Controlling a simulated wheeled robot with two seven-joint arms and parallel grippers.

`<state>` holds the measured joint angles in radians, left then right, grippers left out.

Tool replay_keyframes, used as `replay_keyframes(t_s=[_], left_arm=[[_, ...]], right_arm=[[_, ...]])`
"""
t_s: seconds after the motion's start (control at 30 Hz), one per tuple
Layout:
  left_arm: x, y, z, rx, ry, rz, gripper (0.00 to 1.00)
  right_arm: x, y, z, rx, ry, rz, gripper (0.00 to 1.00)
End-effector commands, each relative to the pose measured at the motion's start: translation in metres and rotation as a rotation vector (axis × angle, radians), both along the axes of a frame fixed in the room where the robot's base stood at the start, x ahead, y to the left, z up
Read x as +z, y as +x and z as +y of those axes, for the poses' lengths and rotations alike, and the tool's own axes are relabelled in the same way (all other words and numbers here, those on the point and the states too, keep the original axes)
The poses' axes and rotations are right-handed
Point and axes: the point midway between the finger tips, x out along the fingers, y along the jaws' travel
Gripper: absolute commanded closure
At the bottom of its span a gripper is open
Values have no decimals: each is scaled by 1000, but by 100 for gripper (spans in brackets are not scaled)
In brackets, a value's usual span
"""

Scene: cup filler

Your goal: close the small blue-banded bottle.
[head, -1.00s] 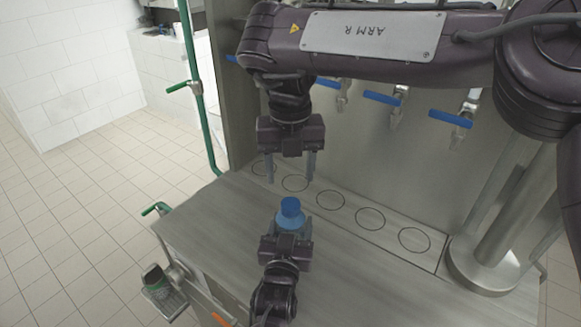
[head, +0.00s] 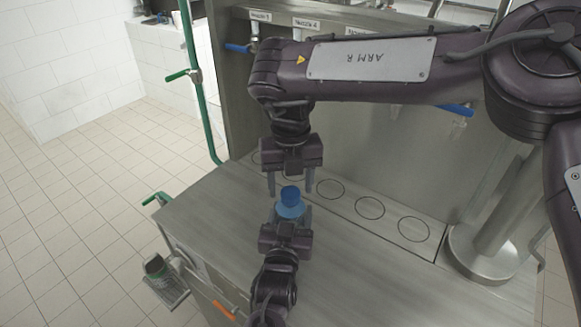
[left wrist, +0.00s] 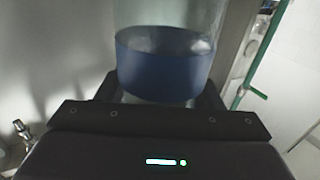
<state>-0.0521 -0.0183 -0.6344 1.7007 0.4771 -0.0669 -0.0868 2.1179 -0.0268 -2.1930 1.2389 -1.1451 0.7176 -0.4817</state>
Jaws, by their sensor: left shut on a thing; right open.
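The small blue-banded bottle (head: 291,211) stands upright in my left gripper, with a blue cap (head: 289,193) at its top. In the left wrist view the bottle is clear with a broad blue band (left wrist: 165,68); its top is out of that view. My left gripper (head: 290,218) is shut on the bottle from the near side. My right gripper (head: 290,185) is open and points down, its two fingers showing to either side of the cap. I cannot tell whether they touch it or how tightly the cap sits.
A metal counter (head: 215,215) lies below, with a strip of several dark ring marks (head: 370,208) behind the bottle. A dispenser panel with blue-handled taps (head: 456,110) rises behind. A thick steel column (head: 490,240) stands at the right. A green pipe (head: 200,110) runs up at the left.

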Motion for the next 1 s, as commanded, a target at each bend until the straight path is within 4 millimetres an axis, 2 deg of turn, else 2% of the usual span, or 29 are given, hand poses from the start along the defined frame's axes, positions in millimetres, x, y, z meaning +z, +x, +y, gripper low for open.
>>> replay_keyframes(t_s=[0.17,0.47,0.8,1.0], left_arm=[[-1,0,0,0,0,1,100],[0,0,0,0,0,1,100],[0,0,0,0,0,1,100],[0,0,0,0,0,1,100]], right_arm=[[-11,0,0,-1,0,1,44],[-13,0,0,-1,0,0,45],[-12,0,0,-1,0,0,90],[-12,0,0,-4,0,0,91]])
